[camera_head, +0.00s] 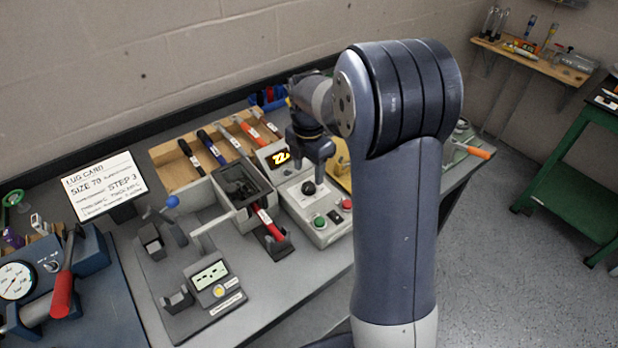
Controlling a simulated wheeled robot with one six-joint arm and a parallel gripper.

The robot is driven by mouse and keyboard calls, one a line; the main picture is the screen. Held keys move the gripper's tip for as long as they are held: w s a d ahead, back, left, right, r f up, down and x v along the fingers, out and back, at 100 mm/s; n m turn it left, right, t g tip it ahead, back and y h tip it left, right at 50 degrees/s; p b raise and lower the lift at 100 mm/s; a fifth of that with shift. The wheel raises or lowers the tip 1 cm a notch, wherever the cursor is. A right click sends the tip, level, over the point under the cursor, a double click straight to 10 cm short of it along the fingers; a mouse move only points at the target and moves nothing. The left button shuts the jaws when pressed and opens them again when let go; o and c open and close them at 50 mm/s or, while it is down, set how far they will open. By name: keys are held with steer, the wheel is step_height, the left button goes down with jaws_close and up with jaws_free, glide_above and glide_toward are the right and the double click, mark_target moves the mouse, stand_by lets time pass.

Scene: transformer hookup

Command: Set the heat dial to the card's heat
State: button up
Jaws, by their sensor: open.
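The lug card (103,186) stands at the left of the bench. Its larger lines read "LUG CARD", "SIZE 70" and "STEP 3"; the smaller lines are too small to read surely. A grey control box (329,233) in the middle carries a black round dial (308,187), a green button and a red button. A display (277,158) behind the dial glows orange, its figures partly hidden by my gripper. My gripper (312,160) points down above the dial, open and apparently empty. The dial's setting is too small to read.
A dark open-topped unit (243,187) stands left of the control box, with a red-handled tool (267,220) in front. A wooden rack (177,163) of several handled tools lies behind. A meter fixture (208,275) and blue press (60,285) are at left. My arm hides the bench's right middle.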

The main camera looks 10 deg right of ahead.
mark_target(309, 186)
steer(key=shift+f+p, duration=0.3)
steer(key=shift+f, duration=2.3)
steer(key=c, duration=1)
